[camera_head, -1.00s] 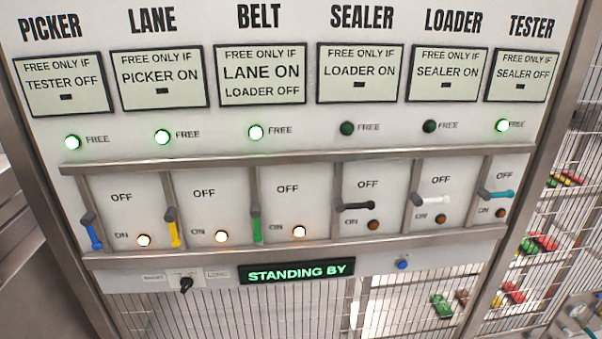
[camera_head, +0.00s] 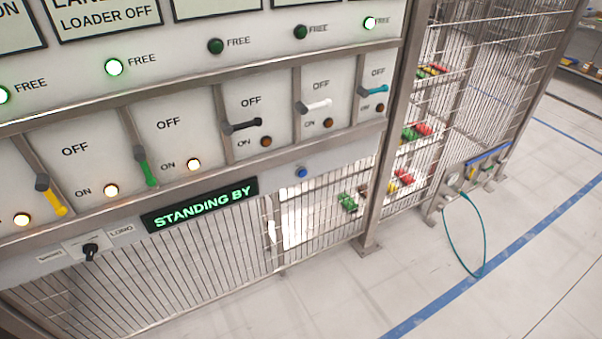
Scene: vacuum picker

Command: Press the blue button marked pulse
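A small round blue button (camera_head: 302,173) sits on the lower strip of the control panel, to the right of the display (camera_head: 200,204) that reads "STANDING BY". No pulse marking can be read on or beside the button in this view. A black rotary knob (camera_head: 90,251) is on the same strip at the left, between two small labels, the right one reading "LONG". Neither of my grippers is in view.
Above the strip are yellow (camera_head: 53,203), green (camera_head: 146,172), black (camera_head: 243,126), white (camera_head: 315,106) and teal (camera_head: 374,90) levers. Wire mesh fencing stands below and right. A teal hose (camera_head: 484,240) loops to the floor. Open floor (camera_head: 330,295) lies at lower right.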

